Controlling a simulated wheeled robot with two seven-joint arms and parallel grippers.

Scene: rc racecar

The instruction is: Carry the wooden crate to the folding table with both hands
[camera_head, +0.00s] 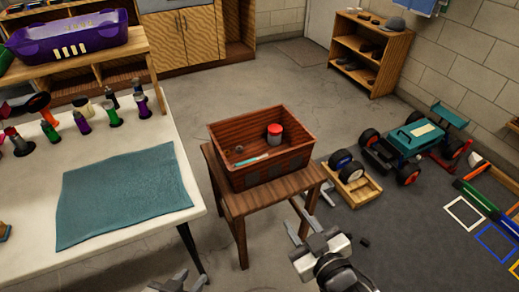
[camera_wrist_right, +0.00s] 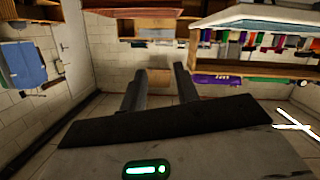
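The wooden crate (camera_head: 262,172) is a red-brown open box resting upright on a small wooden stool (camera_head: 238,204). A red-lidded jar (camera_head: 275,136) and a few small items lie inside it. The folding table (camera_head: 190,200), white-topped with a teal mat, stands to the left of the crate. My right gripper (camera_head: 301,226) is open and empty, in front of the stool on the right and apart from the crate. Its spread fingers also show in the right wrist view (camera_wrist_right: 160,88). My left gripper (camera_head: 192,279) is at the bottom edge, mostly cut off; its fingertips look apart and empty.
Several bottles and tools (camera_head: 82,122) crowd the table's back, while the teal mat (camera_head: 125,195) looks bare. A purple bin (camera_head: 70,38) sits on a raised shelf behind. A wooden box with wheels (camera_head: 350,186) and an RC car (camera_head: 415,140) are on the floor right of the stool.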

